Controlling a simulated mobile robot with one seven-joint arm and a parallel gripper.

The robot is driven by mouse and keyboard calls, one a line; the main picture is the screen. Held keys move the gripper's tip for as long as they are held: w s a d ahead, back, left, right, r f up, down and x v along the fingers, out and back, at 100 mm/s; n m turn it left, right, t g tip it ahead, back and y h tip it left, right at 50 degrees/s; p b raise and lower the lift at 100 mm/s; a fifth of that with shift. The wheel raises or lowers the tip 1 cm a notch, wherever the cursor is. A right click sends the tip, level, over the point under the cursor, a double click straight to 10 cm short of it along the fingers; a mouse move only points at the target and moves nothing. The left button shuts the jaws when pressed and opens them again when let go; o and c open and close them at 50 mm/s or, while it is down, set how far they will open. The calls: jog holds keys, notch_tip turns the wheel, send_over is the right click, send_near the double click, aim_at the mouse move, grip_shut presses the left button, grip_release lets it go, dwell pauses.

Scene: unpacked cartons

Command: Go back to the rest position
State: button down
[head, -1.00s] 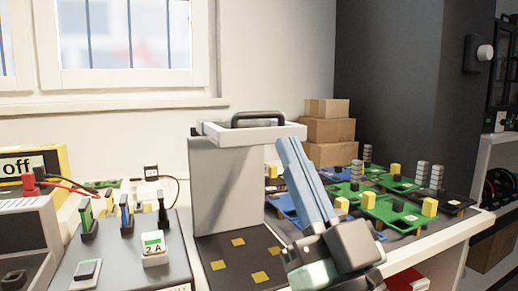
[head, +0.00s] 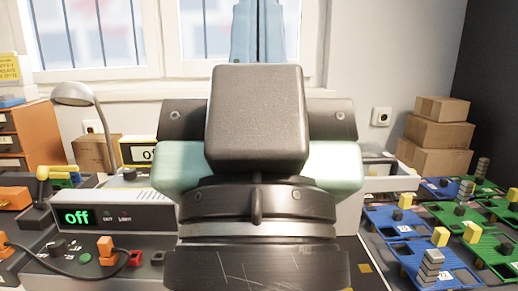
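My gripper (head: 258,12) stands upright in the middle of the head view, seen from behind. Its dark body and pale green sides fill the centre. The two light blue fingers point up in front of the window and lie close together, with no object seen between them. The very tips run to the top edge of the picture. The gripper is above the bench and touches nothing that I can see. My arm hides the middle of the bench.
Blue boards (head: 432,262) and green boards (head: 490,245) cover the right side. Stacked cartons (head: 437,135) are behind them. A white-rimmed grey stand is partly hidden behind my arm.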

notch_tip(320, 180, up, 35)
jog(key=p, duration=3.3)
jog(key=shift+r, duration=0.2)
